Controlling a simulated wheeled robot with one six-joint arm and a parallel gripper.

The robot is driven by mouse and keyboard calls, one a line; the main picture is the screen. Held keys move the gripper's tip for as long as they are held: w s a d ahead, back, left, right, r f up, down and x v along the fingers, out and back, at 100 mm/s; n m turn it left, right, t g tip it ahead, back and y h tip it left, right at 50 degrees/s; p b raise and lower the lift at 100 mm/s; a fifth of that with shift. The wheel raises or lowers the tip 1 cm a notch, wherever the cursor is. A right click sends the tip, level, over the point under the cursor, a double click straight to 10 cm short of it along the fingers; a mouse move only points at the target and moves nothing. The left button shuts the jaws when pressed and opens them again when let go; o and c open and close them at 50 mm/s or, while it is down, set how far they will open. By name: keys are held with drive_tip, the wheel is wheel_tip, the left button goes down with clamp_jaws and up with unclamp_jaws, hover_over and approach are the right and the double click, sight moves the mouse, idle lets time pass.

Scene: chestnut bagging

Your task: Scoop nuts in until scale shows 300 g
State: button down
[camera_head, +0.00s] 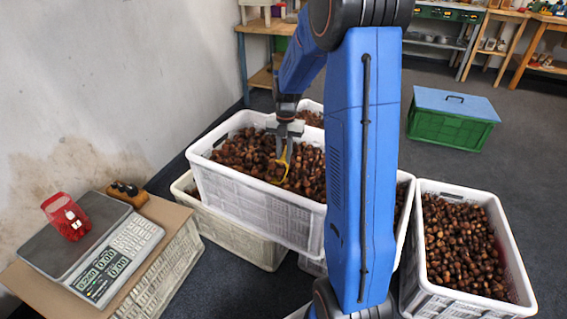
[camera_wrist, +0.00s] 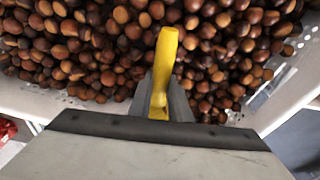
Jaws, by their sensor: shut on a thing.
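My gripper (camera_head: 285,138) is shut on the handle of a yellow scoop (camera_head: 283,165) over the upper white crate (camera_head: 262,213) of chestnuts. In the wrist view the yellow handle (camera_wrist: 164,65) stands out between the grey fingers, against the chestnuts. I cannot tell whether the scoop holds any nuts. The scale (camera_head: 110,260) stands at the left, with an open red bag (camera_head: 67,217) on its dark plate. Its display is lit; the top line seems to read about 0.260, but the digits are small.
A small wooden block with dark knobs (camera_head: 127,192) lies behind the scale. A green box with a blue lid (camera_head: 452,118) stands on the floor at the back.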

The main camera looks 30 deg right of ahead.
drive_tip(key=shift+y, duration=0.3)
drive_tip(key=shift+w+d+r, duration=0.1)
drive_tip(key=shift+r, duration=0.9)
drive_tip(key=shift+w+d+r, duration=0.1)
drive_tip(key=shift+d+r, duration=0.05)
drive_tip(key=shift+r, duration=0.8)
drive_tip(key=shift+w+d+r, duration=0.1)
drive_tip(key=shift+r, duration=0.9)
drive_tip(key=shift+a, duration=0.1)
